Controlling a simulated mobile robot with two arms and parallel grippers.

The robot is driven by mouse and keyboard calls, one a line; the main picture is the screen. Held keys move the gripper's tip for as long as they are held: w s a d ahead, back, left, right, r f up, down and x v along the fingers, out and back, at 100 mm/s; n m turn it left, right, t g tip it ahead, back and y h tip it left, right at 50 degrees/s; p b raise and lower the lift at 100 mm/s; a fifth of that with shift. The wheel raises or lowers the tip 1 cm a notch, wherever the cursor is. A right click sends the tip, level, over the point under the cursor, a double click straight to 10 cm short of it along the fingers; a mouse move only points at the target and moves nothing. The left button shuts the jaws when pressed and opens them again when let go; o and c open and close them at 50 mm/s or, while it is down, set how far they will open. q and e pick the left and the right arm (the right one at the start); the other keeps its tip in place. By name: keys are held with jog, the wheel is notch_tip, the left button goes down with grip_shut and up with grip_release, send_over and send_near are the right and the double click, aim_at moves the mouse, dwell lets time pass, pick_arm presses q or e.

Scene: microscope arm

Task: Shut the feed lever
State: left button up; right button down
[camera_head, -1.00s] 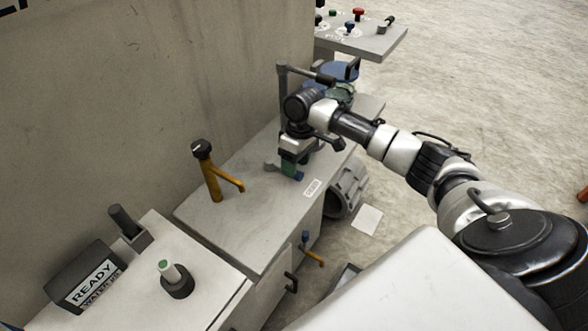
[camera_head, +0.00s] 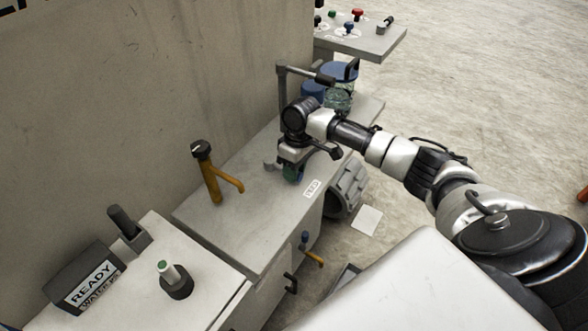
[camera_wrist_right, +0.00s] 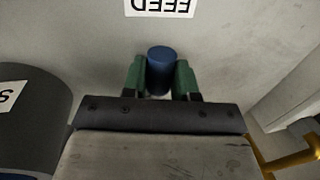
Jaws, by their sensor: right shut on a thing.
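The feed lever's blue knob (camera_wrist_right: 161,70) stands between the two green fingertips of my right gripper (camera_wrist_right: 161,80) in the right wrist view, close beside the FEED label (camera_wrist_right: 158,7). The fingers are shut on it. The rest of the lever is hidden below the knob and by the gripper. In the head view my right gripper (camera_head: 292,174) points down at the bench top beside the white label (camera_head: 312,187). The knob is mostly hidden there. My left gripper is not in view.
A yellow pipe with a black top (camera_head: 212,175) stands on the bench (camera_head: 245,235) left of my gripper. A grey post with a crossbar (camera_head: 283,88) and blue and green drums (camera_head: 340,95) are behind it. A READY box (camera_head: 85,280) sits front left.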

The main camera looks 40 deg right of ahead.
aim_at(265, 189)
jog(key=shift+s+a+r+p, duration=0.1)
jog(key=shift+a+r+p, duration=0.1)
jog(key=shift+p, duration=0.4)
jog(key=m+p, duration=0.1)
jog(key=p, duration=0.1)
jog(key=a+m+p, duration=0.1)
jog(key=p, duration=0.2)
jog(key=a+m+p, duration=0.1)
jog(key=p, duration=0.1)
jog(key=shift+s+r+m+t, duration=0.3)
jog(key=a+m+p, duration=0.1)
jog(key=p, duration=0.1)
jog(key=a+m+p, duration=0.1)
jog(key=m+p, duration=0.1)
jog(key=p, duration=0.1)
jog(key=a+m+t+p, duration=0.1)
jog(key=m+p, duration=0.1)
jog(key=shift+w+a+f+p, duration=0.2)
jog(key=shift+w+a+p, duration=0.05)
jog(key=shift+a+p, duration=0.05)
jog(key=shift+w+a+f+m+p, duration=0.15)
jog(key=shift+a+m+p, duration=0.15)
jog(key=shift+m+p, duration=0.2)
jog(key=shift+w+a+r+m+p, duration=0.15)
jog(key=shift+a+m+p, duration=0.1)
jog(key=shift+m+p, duration=0.25)
jog(key=shift+w+a+f+m+t+p, duration=0.2)
jog(key=shift+w+a+m+t+p, duration=0.1)
jog(key=shift+m, duration=0.5)
